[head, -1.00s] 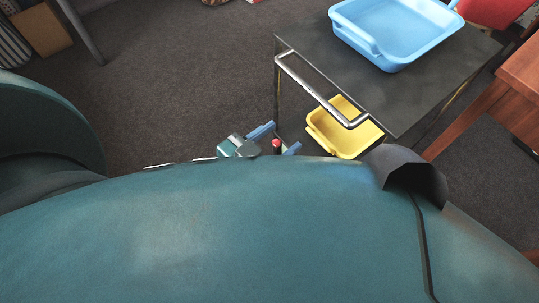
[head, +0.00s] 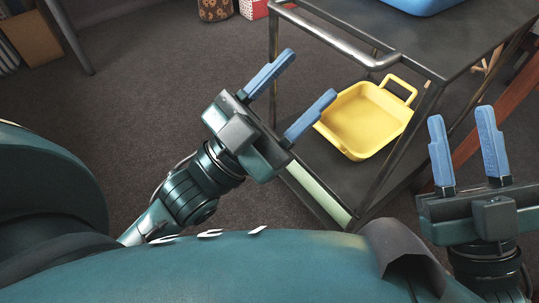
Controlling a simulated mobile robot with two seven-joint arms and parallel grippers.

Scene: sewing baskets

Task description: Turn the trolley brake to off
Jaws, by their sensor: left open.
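The trolley (head: 345,14) is a dark two-shelf frame with a metal push handle (head: 345,51) at its near upper edge. My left gripper (head: 310,75) is open and empty, its blue fingers apart in front of the trolley's near side, below the handle in the picture. My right gripper (head: 461,118) is open and empty, in front of the trolley's right side. A pale green strip (head: 318,190) runs along the lower shelf's near edge. I cannot make out a brake lever; it may be hidden behind my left gripper or body.
A yellow tub (head: 365,118) sits on the lower shelf and a blue tub (head: 422,5) on the top shelf. Brown wooden furniture (head: 475,140) stands at the right. Patterned containers (head: 215,8) stand at the back. The carpet (head: 150,90) left of the trolley is clear.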

